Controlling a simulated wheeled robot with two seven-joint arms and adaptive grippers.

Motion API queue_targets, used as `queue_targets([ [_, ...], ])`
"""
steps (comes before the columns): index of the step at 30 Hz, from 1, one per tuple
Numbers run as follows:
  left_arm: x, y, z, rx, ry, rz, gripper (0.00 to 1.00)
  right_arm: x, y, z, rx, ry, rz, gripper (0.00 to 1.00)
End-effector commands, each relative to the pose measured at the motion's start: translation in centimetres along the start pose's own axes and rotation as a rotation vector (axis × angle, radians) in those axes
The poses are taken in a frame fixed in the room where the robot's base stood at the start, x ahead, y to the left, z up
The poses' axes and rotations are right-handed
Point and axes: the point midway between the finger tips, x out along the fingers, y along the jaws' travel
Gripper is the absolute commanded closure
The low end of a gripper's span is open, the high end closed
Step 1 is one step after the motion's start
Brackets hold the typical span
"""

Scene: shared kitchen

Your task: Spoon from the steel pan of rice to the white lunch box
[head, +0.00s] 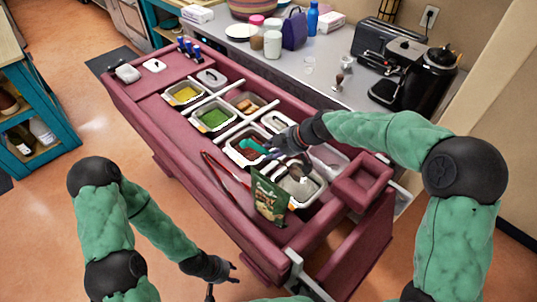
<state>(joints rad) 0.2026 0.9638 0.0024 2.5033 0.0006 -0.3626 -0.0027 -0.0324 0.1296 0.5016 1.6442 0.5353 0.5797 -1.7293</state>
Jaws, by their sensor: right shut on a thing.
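My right gripper (280,147) is over the row of steel pans, shut on what looks like the spoon. A dark, rounded end, probably the spoon's (300,171), shows below the gripper over the pale-filled pan. That steel pan (307,199) at the near right of the row seems to hold the rice; the arm and a snack bag partly hide it. My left gripper (222,281) hangs open and empty beside the counter's front, above the floor.
A green snack bag (268,198) stands at the front of the pans, beside red tongs (222,171). Pans of yellow (186,94) and green food (213,118) are further left. A coffee machine (412,78) and jars stand on the back worktop. The counter's left end has free room.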

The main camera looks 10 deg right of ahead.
Motion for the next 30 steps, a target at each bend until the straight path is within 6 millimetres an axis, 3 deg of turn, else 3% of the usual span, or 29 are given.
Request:
queue_targets([
  [15,5.5,-1.9,-0.2,0.0,0.0,0.0,0.6,1.0,-0.2,2.8,0.019,0.096,0.003,1.0],
  [30,6.8,-2.4,-0.3,0.0,0.0,0.0,0.6,3.7,-0.7,6.8,0.02,0.096,0.001,1.0],
])
